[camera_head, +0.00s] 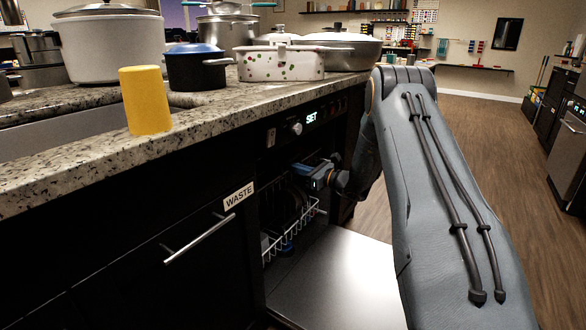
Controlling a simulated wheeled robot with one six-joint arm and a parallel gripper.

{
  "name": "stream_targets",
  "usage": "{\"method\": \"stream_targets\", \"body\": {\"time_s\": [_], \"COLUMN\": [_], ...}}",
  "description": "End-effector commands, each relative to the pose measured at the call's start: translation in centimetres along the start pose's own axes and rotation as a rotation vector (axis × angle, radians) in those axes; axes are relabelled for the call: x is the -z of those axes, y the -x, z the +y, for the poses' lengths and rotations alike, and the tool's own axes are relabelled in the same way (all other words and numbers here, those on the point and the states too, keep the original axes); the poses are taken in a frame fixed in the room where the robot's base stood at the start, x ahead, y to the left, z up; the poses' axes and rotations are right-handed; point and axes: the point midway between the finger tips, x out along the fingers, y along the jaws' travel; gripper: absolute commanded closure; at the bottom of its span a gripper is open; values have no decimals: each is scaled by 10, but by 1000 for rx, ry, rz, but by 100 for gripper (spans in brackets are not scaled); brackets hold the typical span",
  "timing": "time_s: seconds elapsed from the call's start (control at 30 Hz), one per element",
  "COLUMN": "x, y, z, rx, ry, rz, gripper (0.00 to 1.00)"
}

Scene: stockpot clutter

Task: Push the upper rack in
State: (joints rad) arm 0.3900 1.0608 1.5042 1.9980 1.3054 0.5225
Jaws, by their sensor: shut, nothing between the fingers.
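The dishwasher stands open under the counter, its door (335,280) lowered flat. My gripper (299,168) is at the upper part of the dishwasher opening, pointing left into it. Its fingers are shut and hold nothing. The upper rack is hard to make out in the dark opening beside and behind my gripper; I cannot tell how far out it is or whether my gripper touches it. A lower white wire rack (295,232) shows below, with dark dishes in it.
A granite counter (190,138) runs above, with a yellow cup (145,100) near its edge and several pots, including a dark pot with a blue lid (195,68). A drawer handle (198,240) sticks out left of the dishwasher. Wood floor (470,150) is clear at right.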

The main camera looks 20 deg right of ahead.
Motion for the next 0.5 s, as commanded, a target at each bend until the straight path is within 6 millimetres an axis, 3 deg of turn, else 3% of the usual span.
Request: {"method": "stream_targets", "body": {"time_s": [0.07, 0.27, 0.5], "x": [-4, -5, -5], "y": [-7, -3, 39], "z": [0, 1, -8], "rx": [1, -2, 5], "ry": [7, 7, 1], "rz": [-4, -4, -2], "gripper": [100, 100, 100]}}
